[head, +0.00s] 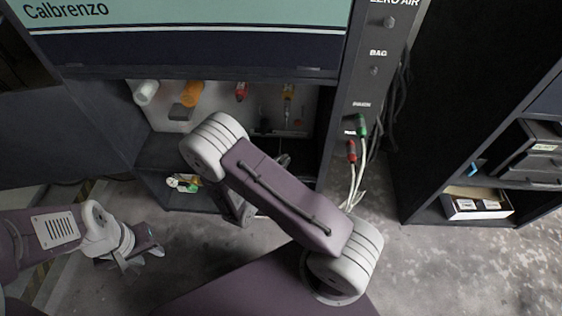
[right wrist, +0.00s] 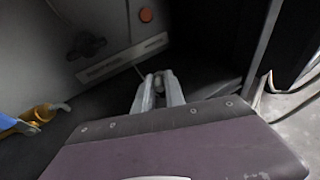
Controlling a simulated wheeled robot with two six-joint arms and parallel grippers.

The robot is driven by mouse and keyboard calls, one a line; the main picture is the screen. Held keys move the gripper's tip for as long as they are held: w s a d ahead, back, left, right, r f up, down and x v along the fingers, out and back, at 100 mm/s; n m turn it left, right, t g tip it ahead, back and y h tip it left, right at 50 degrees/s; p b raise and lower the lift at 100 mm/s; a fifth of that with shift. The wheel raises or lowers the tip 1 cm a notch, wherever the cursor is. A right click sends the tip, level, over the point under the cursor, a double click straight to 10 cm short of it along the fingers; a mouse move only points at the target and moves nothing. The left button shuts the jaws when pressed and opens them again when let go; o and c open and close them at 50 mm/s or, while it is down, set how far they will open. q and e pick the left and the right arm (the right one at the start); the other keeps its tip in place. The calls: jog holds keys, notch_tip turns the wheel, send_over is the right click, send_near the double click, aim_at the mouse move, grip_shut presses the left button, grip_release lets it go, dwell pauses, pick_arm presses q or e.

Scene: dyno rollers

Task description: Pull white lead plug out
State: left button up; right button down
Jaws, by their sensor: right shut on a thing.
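My right gripper (right wrist: 158,80) is shut on a small pale piece (right wrist: 159,84), which looks like the white lead plug, low in the dark bay below a grey panel (right wrist: 50,45). I cannot tell whether the plug sits in a socket. In the head view my right arm hides the right gripper and the plug. My left gripper (head: 130,262) hangs open and empty above the floor at the lower left.
The cabinet bay holds white and orange cylinders (head: 192,94) and red fittings (head: 241,91). Green (head: 361,125) and red (head: 351,150) plugs with hanging leads are on the post at right. A yellow item (right wrist: 40,113) lies left of the gripper. A shelf (head: 480,203) stands at far right.

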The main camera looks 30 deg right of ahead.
jog(key=c, duration=1.3)
grip_release()
jog(key=shift+s+a+r, duration=0.1)
jog(key=shift+a+r, duration=0.1)
jog(key=shift+a, duration=0.05)
jog(key=p+v, duration=0.4)
jog(key=v, duration=0.4)
jog(key=shift+s+a, duration=0.2)
